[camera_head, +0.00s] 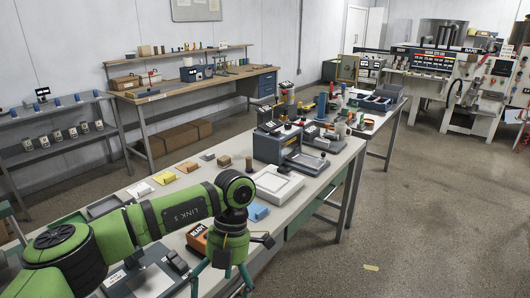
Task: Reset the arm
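My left arm (165,212), green with dark joints, comes in from the left and reaches over the long workbench (340,160). Its gripper (222,280) points down near the bench's front edge. Its teal fingers are spread apart, with nothing seen between them; their tips are partly cut off by the bottom of the picture. My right gripper is not in view.
A grey machine (280,145), a white tray (277,183) and a blue block (258,212) stand on the bench beyond my gripper. A grey device (150,280) lies below the arm. Shelves line the left wall.

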